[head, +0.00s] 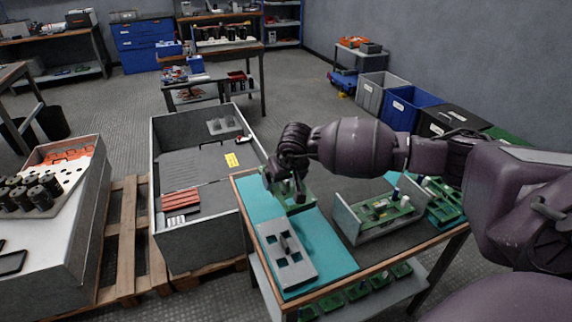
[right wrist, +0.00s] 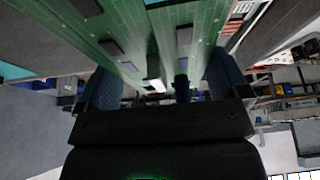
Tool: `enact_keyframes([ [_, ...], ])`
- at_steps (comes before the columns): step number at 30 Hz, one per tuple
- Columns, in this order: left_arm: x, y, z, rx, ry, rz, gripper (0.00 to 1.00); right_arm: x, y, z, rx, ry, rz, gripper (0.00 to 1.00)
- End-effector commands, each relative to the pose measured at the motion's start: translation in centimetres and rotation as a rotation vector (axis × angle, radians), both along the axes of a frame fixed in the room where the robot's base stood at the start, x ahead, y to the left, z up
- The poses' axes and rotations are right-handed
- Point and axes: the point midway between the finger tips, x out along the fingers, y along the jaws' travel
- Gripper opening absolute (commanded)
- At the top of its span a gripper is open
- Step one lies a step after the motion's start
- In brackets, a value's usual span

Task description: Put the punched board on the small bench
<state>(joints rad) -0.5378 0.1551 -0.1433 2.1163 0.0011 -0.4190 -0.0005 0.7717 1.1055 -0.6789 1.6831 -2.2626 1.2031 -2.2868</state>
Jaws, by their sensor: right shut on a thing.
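My right gripper (head: 287,188) is over the teal mat (head: 262,205) on the nearer bench and is shut on a green board. The green board (head: 303,204) shows partly below the fingers, tilted. In the right wrist view the green board (right wrist: 130,35) has fine rows of marks and several dark blocks, and it lies between the two fingers of my right gripper (right wrist: 160,85). I cannot tell whether its lower edge touches the mat. A grey plate with square holes (head: 297,266) lies on the mat just in front. My left gripper is not in view.
A grey rack with green boards (head: 350,222) stands right of the mat. A large open grey crate (head: 158,180) stands left of the bench. A smaller bench (head: 262,80) stands behind it. Bins (head: 368,98) line the right wall.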

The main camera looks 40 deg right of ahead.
Motion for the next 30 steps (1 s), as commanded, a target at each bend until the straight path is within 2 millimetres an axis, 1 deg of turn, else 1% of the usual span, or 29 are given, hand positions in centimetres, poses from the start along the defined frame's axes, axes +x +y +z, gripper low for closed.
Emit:
enact_keyframes([
  [1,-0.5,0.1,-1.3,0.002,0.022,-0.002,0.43,1.4,-1.4,-1.0,0.0,0.011,-0.018,0.65],
  [3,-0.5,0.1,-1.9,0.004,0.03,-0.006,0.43,2.9,-3.0,-1.1,0.0,0.013,-0.034,0.65],
  [6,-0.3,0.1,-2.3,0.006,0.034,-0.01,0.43,4.5,-4.8,-1.3,0.001,0.012,-0.049,0.65],
  [9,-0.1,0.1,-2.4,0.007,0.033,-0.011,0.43,5.4,-5.8,-1.1,0.0,0.007,-0.058,0.65],
  [12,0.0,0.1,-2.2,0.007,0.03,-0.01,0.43,5.8,-6.3,-0.9,0.001,0.003,-0.061,0.65],
  [17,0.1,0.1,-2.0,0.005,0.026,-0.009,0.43,5.8,-6.3,-1.1,0.001,0.001,-0.061,0.65],
  [23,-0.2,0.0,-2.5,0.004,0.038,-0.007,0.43,5.8,-6.3,-2.4,0.001,0.004,-0.061,0.65],
  [30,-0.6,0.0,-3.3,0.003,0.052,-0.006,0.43,5.8,-6.2,-4.4,0.001,0.005,-0.061,0.65],
])
